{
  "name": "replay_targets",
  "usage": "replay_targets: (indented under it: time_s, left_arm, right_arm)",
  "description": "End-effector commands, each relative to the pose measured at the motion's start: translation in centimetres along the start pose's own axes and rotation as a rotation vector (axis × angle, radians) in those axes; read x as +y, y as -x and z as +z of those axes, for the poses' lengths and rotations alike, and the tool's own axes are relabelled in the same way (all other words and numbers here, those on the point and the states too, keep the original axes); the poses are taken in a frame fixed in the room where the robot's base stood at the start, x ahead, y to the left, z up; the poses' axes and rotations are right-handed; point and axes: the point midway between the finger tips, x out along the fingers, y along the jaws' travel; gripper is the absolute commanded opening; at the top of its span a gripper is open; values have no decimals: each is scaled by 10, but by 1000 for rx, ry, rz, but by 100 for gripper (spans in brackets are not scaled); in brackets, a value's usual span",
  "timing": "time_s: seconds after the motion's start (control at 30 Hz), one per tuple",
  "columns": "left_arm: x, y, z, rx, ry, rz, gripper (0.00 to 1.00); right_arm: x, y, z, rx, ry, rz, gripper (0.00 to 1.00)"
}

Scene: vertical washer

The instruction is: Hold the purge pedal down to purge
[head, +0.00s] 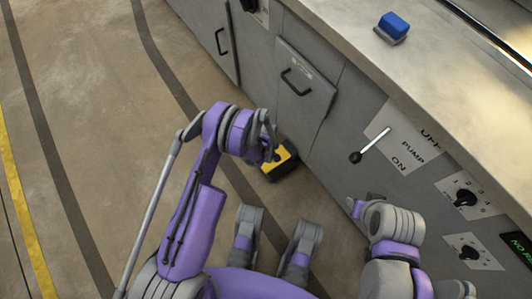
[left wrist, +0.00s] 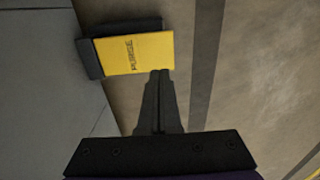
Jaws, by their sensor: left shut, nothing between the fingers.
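The purge pedal (head: 280,160) is a yellow plate in a black housing on the floor against the cabinet front. In the head view my left wrist hides part of it. In the left wrist view the yellow pedal plate (left wrist: 138,53) reads PURGE. My left gripper (left wrist: 160,72) is shut and empty, its fingertips overlapping the plate's lower right corner in that view. I cannot tell whether they touch it. In the head view the left gripper (head: 272,150) is beside the pedal, largely hidden by the wrist. My right gripper (head: 358,205) is near the cabinet front, its fingers unclear.
The grey cabinet has a handled door (head: 304,82), a pump lever (head: 372,145) and black knobs (head: 465,197). The floor (head: 90,90) to the left is clear.

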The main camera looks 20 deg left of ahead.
Motion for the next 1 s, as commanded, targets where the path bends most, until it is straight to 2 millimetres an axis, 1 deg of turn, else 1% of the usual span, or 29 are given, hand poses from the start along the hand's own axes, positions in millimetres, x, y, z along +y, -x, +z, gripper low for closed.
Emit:
replay_targets:
  time_s: [0.03, 0.2, 0.3, 0.4, 0.5, 0.6, 1.0]
  left_arm:
    - [0, -15, 0, 0, 0, 0, 0]
    - [0, -51, 0, 0, 0, 0, 0]
    - [0, -69, 0, 0, 0, 0, 0]
    - [0, -82, 0, 0, 0, 0, 0]
    - [0, -91, 0, 0, 0, 0, 0]
    - [0, -95, 0, 0, 0, 0, 0]
    - [-1, -99, 0, 0, 0, 0, 0]
  right_arm:
    - [0, -5, 1, -1, 0, 0, 45]
    - [0, -13, 3, -1, 0, 0, 45]
    - [0, -17, 3, -1, 0, 0, 45]
    - [0, -20, 4, -1, 0, 0, 45]
    - [0, -22, 4, 0, 0, 0, 45]
    - [0, -22, 4, 0, 0, 0, 45]
    - [0, -22, 4, 0, 0, 0, 45]
